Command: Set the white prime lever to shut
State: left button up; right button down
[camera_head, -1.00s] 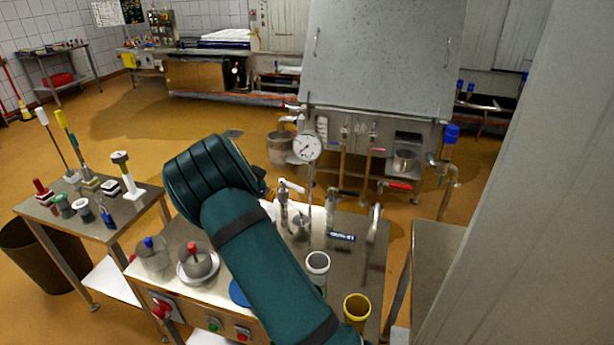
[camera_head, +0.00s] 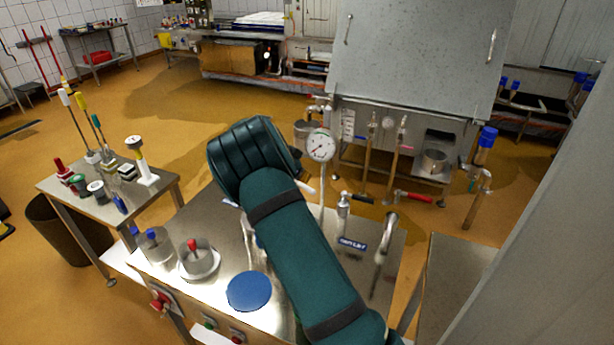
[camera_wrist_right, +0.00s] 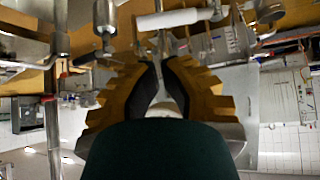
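The white lever (camera_head: 306,187) shows as a short white handle beside my right wrist in the head view, partly hidden by it. In the right wrist view a white bar-like handle (camera_wrist_right: 167,20), apparently this lever, lies roughly level beyond the fingertips, apart from them. My right gripper (camera_wrist_right: 160,64) has yellow-brown fingers with dark pads. A narrow gap shows between the pads, with nothing clearly held. In the head view my dark green right arm hides this gripper. My left gripper is in neither view.
A round gauge (camera_head: 321,145) stands on a post close to my wrist. A black-handled valve (camera_head: 344,203) and a bent metal pipe (camera_head: 386,238) stand to its right. A blue disc (camera_head: 249,291) and a red-knobbed pot (camera_head: 198,262) sit on the bench at left.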

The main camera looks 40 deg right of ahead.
jog(key=x, duration=0.8)
jog(key=shift+d+f, duration=0.2)
jog(key=shift+f, duration=0.05)
